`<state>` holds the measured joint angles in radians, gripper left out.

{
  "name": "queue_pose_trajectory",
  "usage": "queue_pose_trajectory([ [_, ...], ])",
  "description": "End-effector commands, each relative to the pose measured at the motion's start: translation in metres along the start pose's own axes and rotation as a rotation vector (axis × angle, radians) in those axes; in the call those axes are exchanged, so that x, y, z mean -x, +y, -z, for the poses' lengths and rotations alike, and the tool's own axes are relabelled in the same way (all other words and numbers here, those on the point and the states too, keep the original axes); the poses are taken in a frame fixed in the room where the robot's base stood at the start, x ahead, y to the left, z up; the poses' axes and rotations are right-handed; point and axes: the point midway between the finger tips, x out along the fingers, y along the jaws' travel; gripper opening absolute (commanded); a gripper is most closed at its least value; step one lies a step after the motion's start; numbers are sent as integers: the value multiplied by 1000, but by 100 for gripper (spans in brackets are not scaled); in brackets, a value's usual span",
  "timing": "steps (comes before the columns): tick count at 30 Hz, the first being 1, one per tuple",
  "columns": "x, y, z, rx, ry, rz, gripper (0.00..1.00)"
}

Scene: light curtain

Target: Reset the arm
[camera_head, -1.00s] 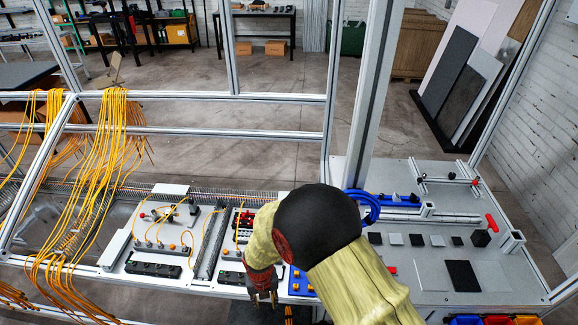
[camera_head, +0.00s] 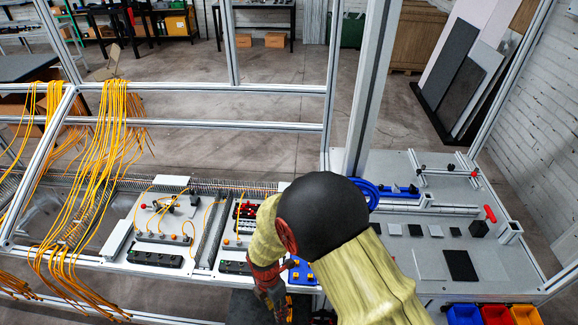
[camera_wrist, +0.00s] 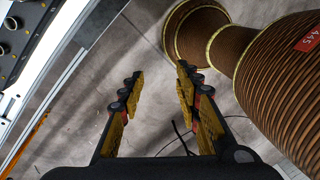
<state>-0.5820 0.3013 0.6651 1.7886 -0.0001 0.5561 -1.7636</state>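My gripper (camera_head: 275,303) is at the lower middle of the head view, at the front edge of the workbench. My arm in its pale yellow cover hides part of the bench behind it. In the wrist view my gripper (camera_wrist: 158,95) is open, with its yellow-lined black fingers apart. Nothing is between the fingers; bare floor shows there.
The bench panel (camera_head: 118,240) with sockets and yellow cables is at left. A grey board (camera_head: 461,265) with small blocks is at right. Blue, yellow and red bins (camera_head: 496,314) sit at the lower right. Aluminium posts (camera_head: 366,90) frame the bench.

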Motion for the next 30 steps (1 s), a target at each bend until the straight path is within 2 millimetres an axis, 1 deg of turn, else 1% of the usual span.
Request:
queue_pose_trajectory([
  [1, 10, -6, 0, -105, 1, 4, 33],
  [5, 34, -25, -4, -427, 4, 15, 33],
  [11, 80, -58, -20, -950, 16, -8, 33],
  [14, 106, -79, -30, -1225, 35, -38, 33],
  [15, 116, -89, -35, -1337, 46, -54, 33],
  [18, 137, -115, -46, -1590, 82, -98, 33],
  [21, 154, -141, -54, -1802, 128, -149, 33],
  [24, 166, -167, -61, -1971, 182, -210, 33],
  [27, 175, -191, -68, -2092, 241, -286, 33],
  [30, 181, -214, -73, -2153, 296, -382, 33],
])
